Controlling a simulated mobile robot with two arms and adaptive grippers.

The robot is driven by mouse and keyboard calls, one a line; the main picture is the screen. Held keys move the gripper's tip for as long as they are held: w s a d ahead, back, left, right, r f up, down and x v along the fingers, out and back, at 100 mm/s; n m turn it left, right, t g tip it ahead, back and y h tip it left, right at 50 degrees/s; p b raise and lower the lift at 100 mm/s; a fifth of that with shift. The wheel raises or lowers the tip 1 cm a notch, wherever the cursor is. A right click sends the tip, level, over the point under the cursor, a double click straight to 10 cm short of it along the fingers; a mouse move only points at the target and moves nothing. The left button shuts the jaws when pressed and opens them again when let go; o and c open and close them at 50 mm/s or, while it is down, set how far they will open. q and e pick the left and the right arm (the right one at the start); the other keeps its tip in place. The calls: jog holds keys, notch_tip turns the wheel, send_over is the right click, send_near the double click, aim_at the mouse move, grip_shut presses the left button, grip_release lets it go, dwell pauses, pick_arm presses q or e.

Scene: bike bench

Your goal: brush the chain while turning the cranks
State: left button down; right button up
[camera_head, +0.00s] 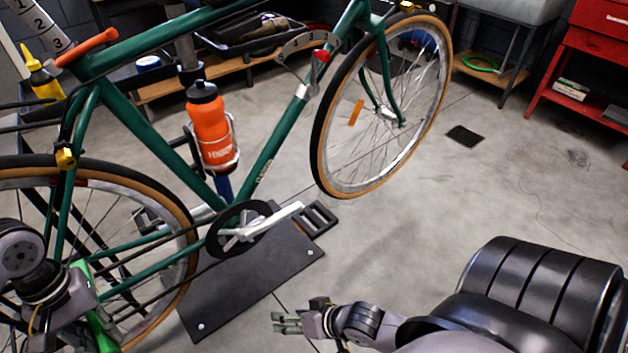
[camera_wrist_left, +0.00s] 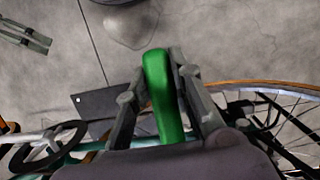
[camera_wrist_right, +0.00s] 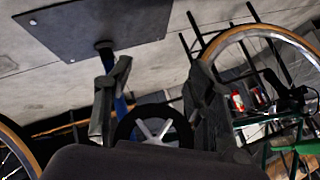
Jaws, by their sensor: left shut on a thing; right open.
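The green bike frame (camera_head: 150,130) is held above the floor. Its chainring (camera_head: 215,246) and silver crank arm (camera_head: 285,216) are at lower centre; the crank points right. The dark chain (camera_head: 165,274) runs left from the chainring toward the rear wheel (camera_head: 178,205). My left gripper (camera_head: 85,298) is by the rear wheel, shut on a green-handled brush (camera_wrist_left: 160,95); its bristles are not clear. My right gripper (camera_head: 290,322) is open and empty, below right of the crank and apart from it. The right wrist view shows the chainring and crank (camera_wrist_right: 152,130) beyond its open fingers.
A dark stand base plate (camera_head: 250,285) lies under the crank. An orange bottle (camera_head: 208,125) sits on the frame. The front wheel (camera_head: 385,105) is at upper right. A yellow bottle (camera_head: 42,78) is at upper left.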

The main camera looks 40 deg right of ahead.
jog(key=w+d+m+t+y, duration=0.2)
jog(key=d+m+t, duration=0.3)
jog(key=d, duration=0.4)
jog(key=m+t, duration=0.4)
jog(key=m, duration=0.2)
send_near(329, 229)
jog(key=w, duration=0.3)
jog(key=x, duration=0.6)
jog(key=a+x, duration=0.1)
jog(key=x, duration=0.3)
jog(key=shift+s+r, duration=0.1)
jog(key=shift+s, duration=0.15)
jog(key=shift+c, duration=0.4)
grip_shut()
